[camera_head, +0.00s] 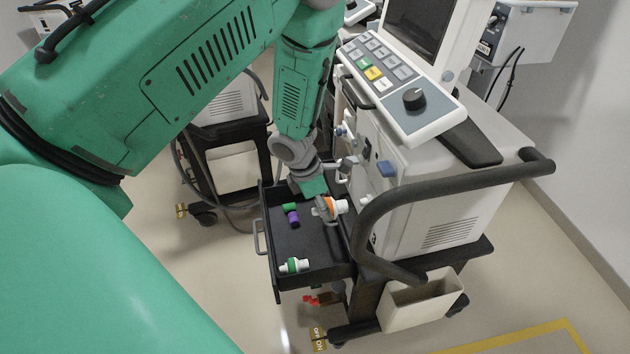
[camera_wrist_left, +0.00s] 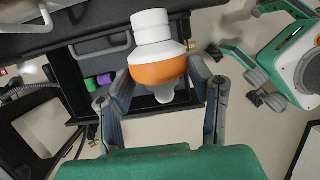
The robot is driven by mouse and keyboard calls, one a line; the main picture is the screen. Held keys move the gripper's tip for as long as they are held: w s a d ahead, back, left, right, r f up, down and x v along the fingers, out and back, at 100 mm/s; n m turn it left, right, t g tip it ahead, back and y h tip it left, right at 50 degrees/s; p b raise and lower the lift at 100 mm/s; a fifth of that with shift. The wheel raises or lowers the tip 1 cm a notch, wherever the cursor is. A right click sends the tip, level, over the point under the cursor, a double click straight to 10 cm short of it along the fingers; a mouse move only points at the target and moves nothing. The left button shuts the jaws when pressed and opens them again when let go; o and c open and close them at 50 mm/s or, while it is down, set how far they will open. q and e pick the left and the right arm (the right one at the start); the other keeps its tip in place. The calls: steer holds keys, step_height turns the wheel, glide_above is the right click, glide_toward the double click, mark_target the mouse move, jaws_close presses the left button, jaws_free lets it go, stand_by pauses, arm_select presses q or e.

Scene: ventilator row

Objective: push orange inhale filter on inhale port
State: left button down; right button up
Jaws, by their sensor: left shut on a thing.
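The orange and white inhale filter (camera_head: 333,204) is held by my left gripper (camera_head: 322,206) above the open drawer, beside the ventilator's side. In the left wrist view the filter (camera_wrist_left: 158,70) sits between the two fingers of the left gripper (camera_wrist_left: 160,92). Its orange band is between the fingertips and its white stepped end points away from the palm. The ventilator (camera_head: 425,190) stands to the right of the filter. Small grey fittings (camera_head: 347,166) show on its side; I cannot tell which is the inhale port.
The black drawer (camera_head: 305,240) is pulled out. It holds a green and purple piece (camera_head: 292,214) and a white and green filter (camera_head: 294,265). A thick dark handle rail (camera_head: 450,185) curves around the ventilator's near side. A cream bin (camera_head: 420,300) hangs below.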

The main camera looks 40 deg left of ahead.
mark_target(346, 202)
arm_select(q)
steer(key=shift+w+d+r+p, duration=0.15)
steer(key=shift+w+d+p, duration=0.35)
steer(key=shift+w+d, duration=0.25)
steer(key=shift+w, duration=0.2)
steer(key=shift+a, duration=0.15)
steer(key=shift+w+d, duration=0.15)
steer(key=shift+d, duration=0.15)
steer(key=shift+a, duration=0.1)
stand_by(0.4)
steer(key=shift+w+d+p, duration=0.75)
steer(key=shift+w+d, duration=0.15)
steer(key=shift+w, duration=0.25)
stand_by(1.3)
